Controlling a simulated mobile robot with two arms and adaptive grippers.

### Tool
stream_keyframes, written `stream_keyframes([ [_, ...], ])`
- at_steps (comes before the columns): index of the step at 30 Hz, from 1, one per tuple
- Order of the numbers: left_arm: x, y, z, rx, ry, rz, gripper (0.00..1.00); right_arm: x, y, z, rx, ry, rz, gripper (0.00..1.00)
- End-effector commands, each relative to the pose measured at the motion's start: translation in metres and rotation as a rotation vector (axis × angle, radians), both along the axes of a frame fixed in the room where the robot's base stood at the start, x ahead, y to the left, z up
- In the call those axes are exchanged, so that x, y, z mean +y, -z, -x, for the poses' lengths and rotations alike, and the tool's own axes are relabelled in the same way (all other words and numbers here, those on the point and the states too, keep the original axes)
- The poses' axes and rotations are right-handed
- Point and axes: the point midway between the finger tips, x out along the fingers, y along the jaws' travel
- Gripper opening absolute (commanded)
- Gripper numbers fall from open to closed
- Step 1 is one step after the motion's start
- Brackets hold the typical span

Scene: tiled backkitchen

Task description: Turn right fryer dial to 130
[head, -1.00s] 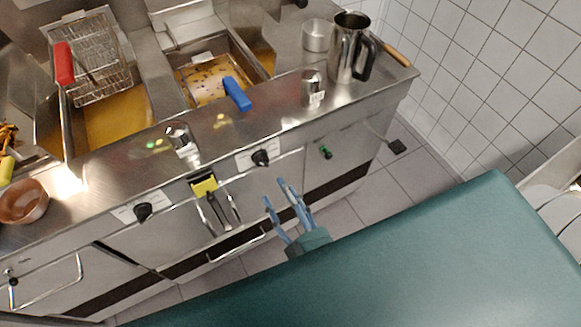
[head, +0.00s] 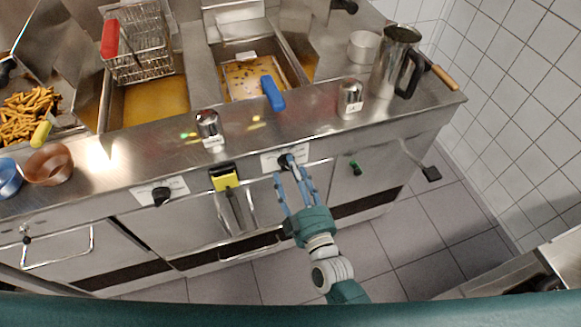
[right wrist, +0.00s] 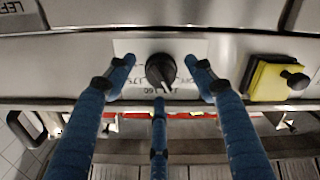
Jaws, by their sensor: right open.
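The right fryer dial (head: 284,160) is a black knob on a white scale plate on the steel front panel. In the right wrist view the dial (right wrist: 160,70) shows a pale pointer line toward the picture's lower side, near partly readable numbers. My right gripper (head: 290,172) is at the dial in the head view, partly covering it. In the right wrist view my open gripper (right wrist: 159,66) has two blue fingers either side of the dial and a third below it, with visible gaps at the sides. Contact cannot be told. My left gripper is not in view.
A second black dial (head: 161,196) sits further left. On the counter are a steel jug (head: 396,62), a blue-handled basket (head: 272,94) and a brown bowl (head: 48,165).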

Motion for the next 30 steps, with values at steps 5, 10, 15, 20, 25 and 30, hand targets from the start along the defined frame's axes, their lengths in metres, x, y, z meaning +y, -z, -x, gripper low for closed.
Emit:
stream_keyframes([
  [5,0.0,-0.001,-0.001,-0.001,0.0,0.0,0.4,0.005,0.0,-0.014,0.0,0.0,0.001,0.54],
  [10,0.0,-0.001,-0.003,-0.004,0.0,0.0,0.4,0.005,0.0,-0.016,0.001,0.0,0.001,0.54],
  [15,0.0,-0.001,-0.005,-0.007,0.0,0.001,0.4,0.005,0.0,-0.016,0.001,0.0,0.001,0.48],
  [20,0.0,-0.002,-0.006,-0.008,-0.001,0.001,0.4,0.005,0.001,-0.016,0.001,0.0,0.001,0.16],
  [25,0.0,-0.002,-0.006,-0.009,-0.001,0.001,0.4,0.005,0.001,-0.016,0.002,0.0,0.002,0.09],
  [30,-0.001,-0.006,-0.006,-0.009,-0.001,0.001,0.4,0.005,0.001,-0.016,0.02,0.0,-0.047,0.09],
])
